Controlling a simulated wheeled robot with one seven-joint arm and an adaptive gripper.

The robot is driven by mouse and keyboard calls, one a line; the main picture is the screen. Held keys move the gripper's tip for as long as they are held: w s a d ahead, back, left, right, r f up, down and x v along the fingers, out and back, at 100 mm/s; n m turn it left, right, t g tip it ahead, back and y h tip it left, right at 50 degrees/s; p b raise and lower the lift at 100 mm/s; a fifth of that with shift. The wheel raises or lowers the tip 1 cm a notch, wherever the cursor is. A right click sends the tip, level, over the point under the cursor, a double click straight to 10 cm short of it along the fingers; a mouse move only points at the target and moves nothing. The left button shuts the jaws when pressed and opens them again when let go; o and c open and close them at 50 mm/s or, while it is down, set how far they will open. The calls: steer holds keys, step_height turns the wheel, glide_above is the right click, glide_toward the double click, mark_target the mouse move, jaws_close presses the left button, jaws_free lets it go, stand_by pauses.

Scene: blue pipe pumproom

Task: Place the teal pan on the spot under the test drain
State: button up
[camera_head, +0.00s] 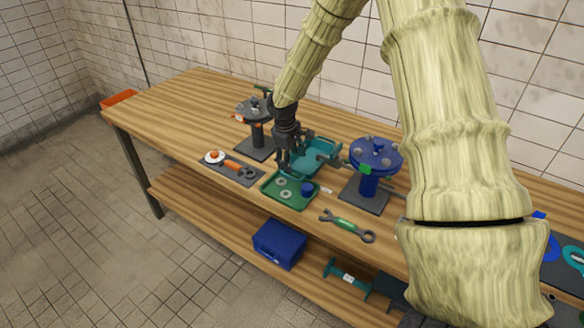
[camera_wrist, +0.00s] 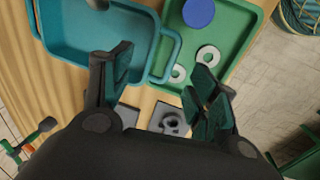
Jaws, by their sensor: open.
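The teal pan (camera_head: 318,157) lies on the workbench between the two flange stands, behind the green tray. In the wrist view the pan (camera_wrist: 88,40) fills the upper left, empty where visible, with a looped handle (camera_wrist: 172,52) on its right side. My gripper (camera_head: 285,165) is low over the bench at the pan's left end. Its fingers (camera_wrist: 160,88) are spread and hold nothing; the handle shows between and beyond the tips. A dark round end (camera_wrist: 97,4) shows over the pan at the top edge; I cannot tell if it is the test drain. The marked spot is not distinguishable.
The green tray (camera_head: 271,191) holds washers and a blue cap, close beside the pan. A blue flange stand (camera_head: 371,165) is on the right and a grey one (camera_head: 256,130) on the left. A wrench (camera_head: 347,225) and a dark mat (camera_head: 215,173) with tools lie along the front.

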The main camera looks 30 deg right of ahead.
steer(key=shift+s+a+r+b, duration=0.1)
steer(key=shift+a+r+b, duration=0.15)
steer(key=shift+r, duration=0.9)
steer(key=shift+s+a+r+b, duration=0.1)
steer(key=shift+a+r+b, duration=0.1)
steer(key=shift+r, duration=0.95)
